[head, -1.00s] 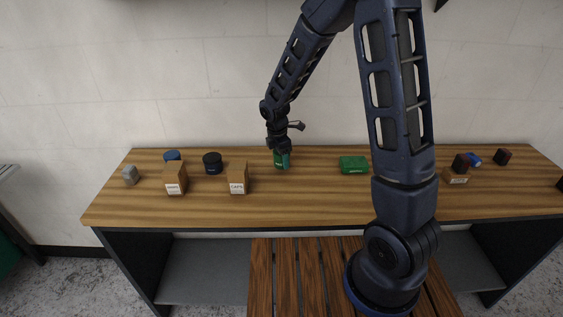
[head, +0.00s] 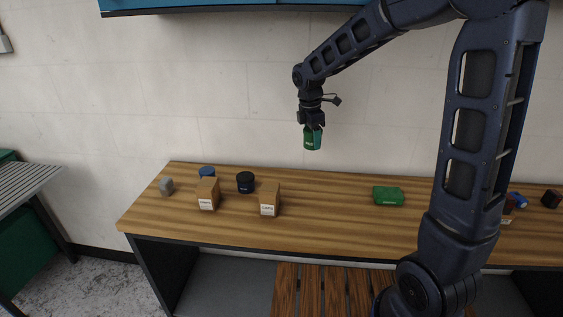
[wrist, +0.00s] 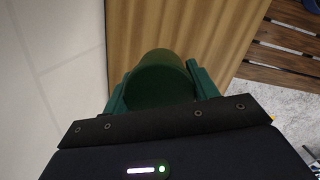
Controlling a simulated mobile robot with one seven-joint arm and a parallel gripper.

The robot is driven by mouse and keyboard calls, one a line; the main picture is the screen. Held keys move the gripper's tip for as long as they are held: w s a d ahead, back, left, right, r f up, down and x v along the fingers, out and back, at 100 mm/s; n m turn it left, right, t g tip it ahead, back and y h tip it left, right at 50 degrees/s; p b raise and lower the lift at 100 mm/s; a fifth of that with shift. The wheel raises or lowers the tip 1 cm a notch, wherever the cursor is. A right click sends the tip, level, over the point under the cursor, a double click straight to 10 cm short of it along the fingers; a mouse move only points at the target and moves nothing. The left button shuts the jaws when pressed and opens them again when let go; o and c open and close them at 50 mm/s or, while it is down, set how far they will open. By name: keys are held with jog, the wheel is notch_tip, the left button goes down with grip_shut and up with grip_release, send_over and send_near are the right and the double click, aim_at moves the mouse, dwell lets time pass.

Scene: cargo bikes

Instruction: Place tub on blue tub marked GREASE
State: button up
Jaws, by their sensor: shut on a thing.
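My gripper (head: 312,122) is shut on a green tub (head: 312,142) and holds it upright in the air above the workbench. In the wrist view the tub's round dark green end (wrist: 160,82) sits between the two fingers. A blue tub (head: 207,171) stands at the back left of the bench, partly hidden behind a cardboard box. A dark navy tub with a black top (head: 245,183) stands just right of it. Both are left of and below my gripper. I cannot read GREASE on either one.
Two labelled cardboard boxes (head: 208,194) (head: 269,199) stand in front of the tubs. A grey block (head: 166,186) is at the far left. A green box (head: 388,196) lies to the right, with small dark and blue items beyond. The bench (head: 325,205) is clear in the middle.

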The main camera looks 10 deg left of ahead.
jog(key=w+a+r, duration=0.1)
jog(key=a+r, duration=0.3)
jog(key=a, duration=0.9)
jog(key=r+n, duration=0.1)
send_over(246, 176)
notch_tip(246, 176, down, 19)
jog(key=shift+a, duration=0.15)
jog(key=shift+f, duration=0.15)
jog(key=o, duration=1.1)
jog(key=r, duration=0.4)
jog(key=a+r, duration=0.1)
jog(key=r, duration=0.7)
jog(key=shift+s+a+r, duration=0.15)
jog(key=shift+s, duration=0.2)
